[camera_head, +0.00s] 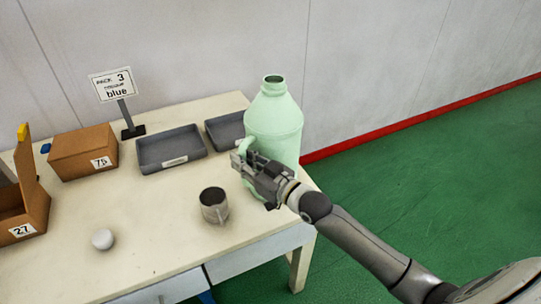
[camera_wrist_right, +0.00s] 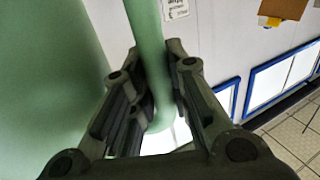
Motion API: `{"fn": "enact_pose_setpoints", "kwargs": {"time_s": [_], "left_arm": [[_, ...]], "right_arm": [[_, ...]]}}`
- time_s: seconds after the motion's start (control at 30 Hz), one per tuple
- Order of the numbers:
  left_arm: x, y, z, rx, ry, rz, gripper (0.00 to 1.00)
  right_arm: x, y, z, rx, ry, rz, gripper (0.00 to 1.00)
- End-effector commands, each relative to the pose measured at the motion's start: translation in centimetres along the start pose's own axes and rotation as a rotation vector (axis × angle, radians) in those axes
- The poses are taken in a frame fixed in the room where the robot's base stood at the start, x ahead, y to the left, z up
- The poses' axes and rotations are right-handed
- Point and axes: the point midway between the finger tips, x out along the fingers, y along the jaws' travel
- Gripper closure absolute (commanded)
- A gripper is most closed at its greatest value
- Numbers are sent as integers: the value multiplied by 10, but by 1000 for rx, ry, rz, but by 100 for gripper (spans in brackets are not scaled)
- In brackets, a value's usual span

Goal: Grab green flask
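The green flask (camera_head: 273,122) is a large pale-green jug with an open neck and a side handle. It is upright at the right end of the table. My right gripper (camera_head: 247,163) is at its handle, on the side facing the cup. In the right wrist view the handle (camera_wrist_right: 148,60) passes between the two fingers (camera_wrist_right: 153,95), which are close against it on both sides. The flask's body fills the left of that view. Its lower part is partly hidden by my gripper, so I cannot tell whether its base touches the table. My left gripper is not in view.
A grey metal cup (camera_head: 214,205) stands close to the gripper. A white ball (camera_head: 103,239), cardboard boxes (camera_head: 83,152), grey trays (camera_head: 170,149) and a sign reading "blue" (camera_head: 113,85) are on the table (camera_head: 150,220). Green floor (camera_head: 420,170) lies to the right.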

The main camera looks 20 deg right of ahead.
Motion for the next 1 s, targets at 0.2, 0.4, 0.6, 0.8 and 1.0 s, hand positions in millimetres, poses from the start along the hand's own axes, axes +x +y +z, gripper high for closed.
{"fn": "enact_pose_setpoints", "kwargs": {"time_s": [0.2, 0.4, 0.6, 0.8, 1.0], "left_arm": [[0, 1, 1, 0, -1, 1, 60], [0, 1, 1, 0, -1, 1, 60], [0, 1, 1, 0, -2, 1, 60], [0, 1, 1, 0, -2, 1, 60], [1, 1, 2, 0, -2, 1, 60]], "right_arm": [[0, 0, 0, 2, 0, 0, 100], [0, 0, -6, -5, 13, 0, 100], [0, 0, -5, -5, 12, 0, 100], [0, 0, -7, -4, 11, 0, 100], [1, 1, -15, -6, 13, 0, 100]]}}
